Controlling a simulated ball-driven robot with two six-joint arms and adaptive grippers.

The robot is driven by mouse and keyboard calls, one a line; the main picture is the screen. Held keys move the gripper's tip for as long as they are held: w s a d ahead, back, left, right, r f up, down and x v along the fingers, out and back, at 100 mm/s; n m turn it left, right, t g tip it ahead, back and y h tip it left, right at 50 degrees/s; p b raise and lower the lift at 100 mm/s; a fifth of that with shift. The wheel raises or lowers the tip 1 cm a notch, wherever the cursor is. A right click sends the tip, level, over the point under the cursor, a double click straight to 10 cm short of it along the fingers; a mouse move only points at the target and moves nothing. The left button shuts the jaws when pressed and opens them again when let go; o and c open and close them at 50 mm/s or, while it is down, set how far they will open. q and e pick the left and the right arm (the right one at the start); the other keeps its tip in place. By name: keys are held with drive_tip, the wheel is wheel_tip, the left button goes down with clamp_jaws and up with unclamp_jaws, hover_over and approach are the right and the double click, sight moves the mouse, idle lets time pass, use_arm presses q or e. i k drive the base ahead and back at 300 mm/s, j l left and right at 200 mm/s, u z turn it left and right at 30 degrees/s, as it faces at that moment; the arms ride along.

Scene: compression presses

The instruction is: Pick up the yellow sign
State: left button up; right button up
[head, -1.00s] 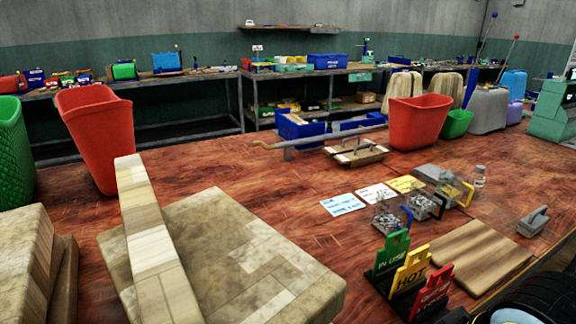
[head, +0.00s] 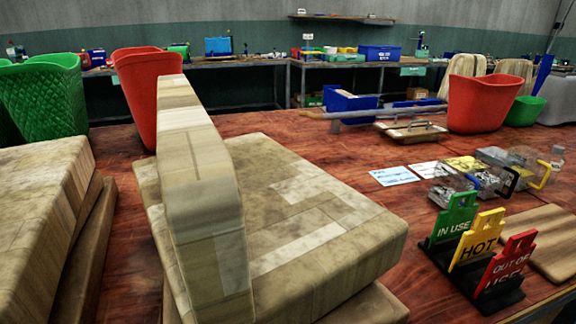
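The yellow sign (head: 479,239) reads "HOT" and stands upright in a black holder (head: 461,272) on the red-brown wooden table. It is between a green "IN USE" sign (head: 455,216) and a red sign (head: 507,264) that partly covers its lower right. Neither of my grippers shows in the head view, so nothing is seen touching the sign.
Large wood-patterned blocks (head: 300,215) fill the left and front, with an upright piece (head: 196,150) on one. A red bin (head: 484,103) stands farther back. Bare table lies left of the signs.

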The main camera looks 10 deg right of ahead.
sight(482, 239)
drive_tip(key=k+l+z, duration=0.1)
drive_tip(key=z, duration=1.25)
drive_tip(key=l, duration=0.25)
drive_tip(key=i+u, duration=0.05)
